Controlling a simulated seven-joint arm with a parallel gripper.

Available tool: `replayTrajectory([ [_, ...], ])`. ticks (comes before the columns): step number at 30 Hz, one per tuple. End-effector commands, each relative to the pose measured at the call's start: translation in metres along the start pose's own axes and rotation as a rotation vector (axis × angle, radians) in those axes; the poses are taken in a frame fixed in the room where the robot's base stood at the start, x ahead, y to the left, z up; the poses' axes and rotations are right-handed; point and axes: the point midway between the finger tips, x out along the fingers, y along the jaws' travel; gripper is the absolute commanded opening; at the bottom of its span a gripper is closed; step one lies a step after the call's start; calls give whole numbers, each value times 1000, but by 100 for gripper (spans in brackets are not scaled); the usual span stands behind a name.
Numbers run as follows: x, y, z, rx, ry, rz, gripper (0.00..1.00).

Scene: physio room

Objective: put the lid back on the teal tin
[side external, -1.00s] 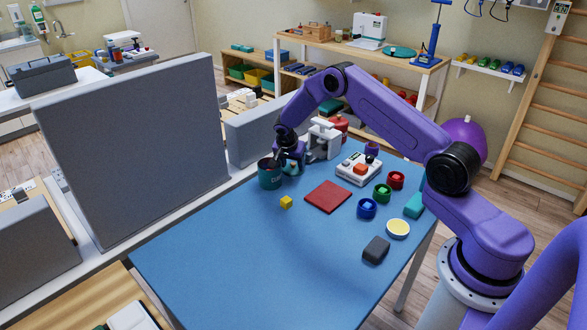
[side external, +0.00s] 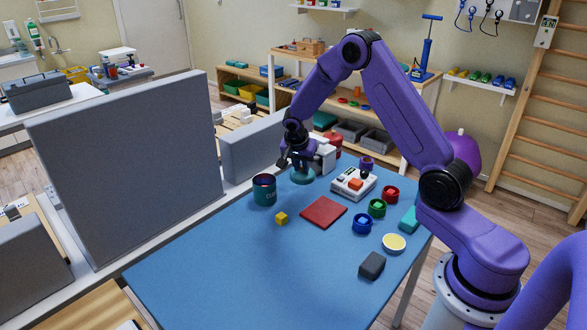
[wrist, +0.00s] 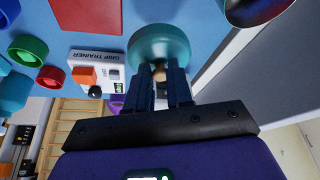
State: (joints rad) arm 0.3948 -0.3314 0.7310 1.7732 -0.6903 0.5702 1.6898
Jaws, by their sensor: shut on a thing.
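The teal tin (side external: 264,191) stands upright and open on the blue table, its dark inside showing. Part of it also shows at the top right of the wrist view (wrist: 258,8). The teal lid (side external: 302,177) is to the right of the tin and apart from it; in the wrist view the lid (wrist: 160,42) is beyond my fingertips. My gripper (side external: 297,161) is shut on the lid's small wooden knob (wrist: 158,72), between the two fingers (wrist: 159,82). How high the lid hangs above the table is hard to tell.
A white grip trainer (side external: 353,184) and a pale clamp-like device behind my gripper stand close by. A red mat (side external: 323,212), a yellow cube (side external: 281,218), and red, green and blue cups (side external: 362,224) lie nearer. A tall grey panel (side external: 130,165) stands left. The table's front left is clear.

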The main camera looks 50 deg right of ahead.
Motion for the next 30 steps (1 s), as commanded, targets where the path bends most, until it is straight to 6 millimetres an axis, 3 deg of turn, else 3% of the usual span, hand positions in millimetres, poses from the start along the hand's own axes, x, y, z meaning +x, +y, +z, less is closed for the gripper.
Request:
replayTrajectory([
  [9,-31,36,18,0,1,-3,0],
  [17,-40,43,23,1,4,-3,0],
  [22,-44,16,18,3,21,-3,0],
  [30,-57,-51,15,4,32,-1,0],
])
